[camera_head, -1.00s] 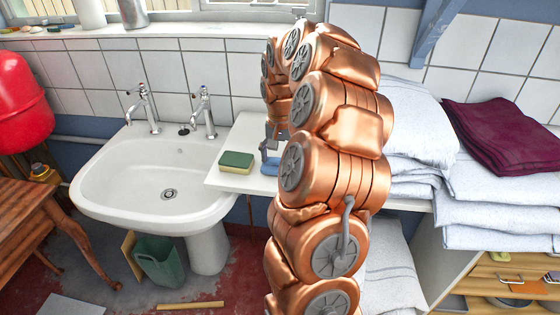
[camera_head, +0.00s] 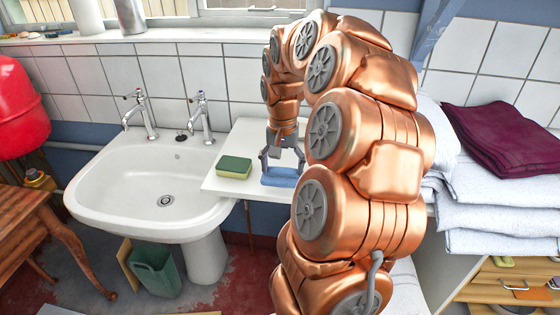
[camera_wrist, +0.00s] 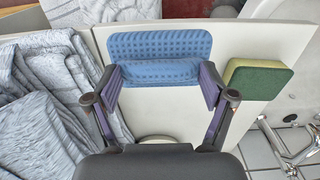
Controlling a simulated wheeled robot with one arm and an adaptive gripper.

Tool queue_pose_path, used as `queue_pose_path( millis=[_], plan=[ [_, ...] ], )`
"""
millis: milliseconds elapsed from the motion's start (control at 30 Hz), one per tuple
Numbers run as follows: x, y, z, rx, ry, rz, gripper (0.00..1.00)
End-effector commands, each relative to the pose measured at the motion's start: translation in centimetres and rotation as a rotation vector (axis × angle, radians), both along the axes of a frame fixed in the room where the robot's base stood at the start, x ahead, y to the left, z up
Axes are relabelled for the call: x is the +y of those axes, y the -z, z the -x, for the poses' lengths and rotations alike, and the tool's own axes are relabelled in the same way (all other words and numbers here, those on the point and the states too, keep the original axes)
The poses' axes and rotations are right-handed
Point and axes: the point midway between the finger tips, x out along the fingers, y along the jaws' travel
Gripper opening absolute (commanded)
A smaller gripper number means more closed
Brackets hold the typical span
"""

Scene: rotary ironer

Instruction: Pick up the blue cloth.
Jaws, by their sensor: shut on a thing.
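The blue cloth (camera_wrist: 160,46) lies on the white counter, with a dotted texture and a raised fold across it in the wrist view. In the head view the cloth (camera_head: 280,178) shows beneath my gripper, to the right of the sponge. My gripper (camera_wrist: 163,88) points down with its two fingers at the left and right ends of the cloth's raised fold. The fingers are shut on the cloth in the wrist view. In the head view my gripper (camera_head: 282,160) is at the cloth, low over the counter. I cannot tell whether the cloth is lifted at all.
A green and yellow sponge (camera_head: 234,167) lies on the white counter (camera_head: 222,186) near the cloth. A white sink (camera_head: 150,180) with two taps is to the left. Folded white towels (camera_head: 490,210) and a maroon cloth (camera_head: 505,135) are stacked at the right.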

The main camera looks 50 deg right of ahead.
Motion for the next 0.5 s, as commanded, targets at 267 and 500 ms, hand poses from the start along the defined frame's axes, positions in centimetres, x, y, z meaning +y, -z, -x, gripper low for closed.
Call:
queue_pose_path(
  millis=[267, 500],
  plan=[
    [2.8, -0.4, 3.7, -0.003, 0.001, 0.003, 0.48],
    [4.6, -0.7, 6.2, -0.002, 0.001, 0.003, 0.48]
  ],
)
